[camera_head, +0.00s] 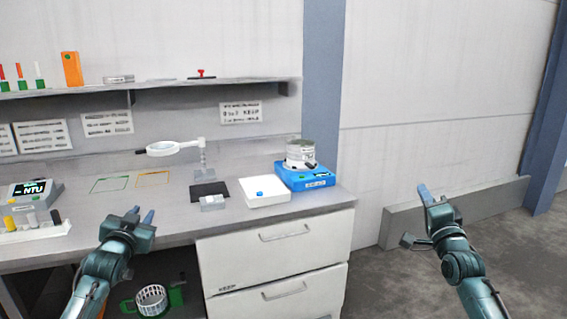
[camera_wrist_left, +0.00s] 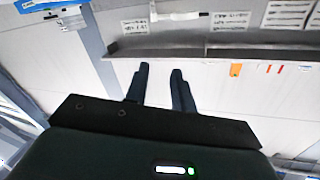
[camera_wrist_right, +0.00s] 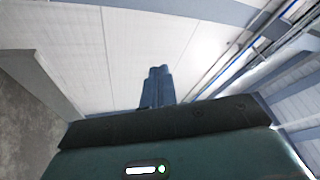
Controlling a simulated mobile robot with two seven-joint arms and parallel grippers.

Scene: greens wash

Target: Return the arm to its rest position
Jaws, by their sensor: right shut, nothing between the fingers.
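My left gripper (camera_head: 141,214) is raised in front of the bench's left half in the head view. In the left wrist view its two blue fingers (camera_wrist_left: 158,88) stand apart with nothing between them, so it is open. My right gripper (camera_head: 424,193) is raised to the right of the bench, over open floor and in front of the pale wall. In the right wrist view its fingers (camera_wrist_right: 158,88) are pressed together with nothing held. Both arms come up from the bottom of the head view.
The grey bench (camera_head: 160,222) carries a blue device with a metal can (camera_head: 300,152), a white tray (camera_head: 262,200), a magnifier lamp (camera_head: 170,148) and an NTU meter (camera_head: 35,191). A shelf (camera_head: 150,88) runs above. A white basket (camera_head: 151,300) is below. Floor (camera_head: 400,285) at right is clear.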

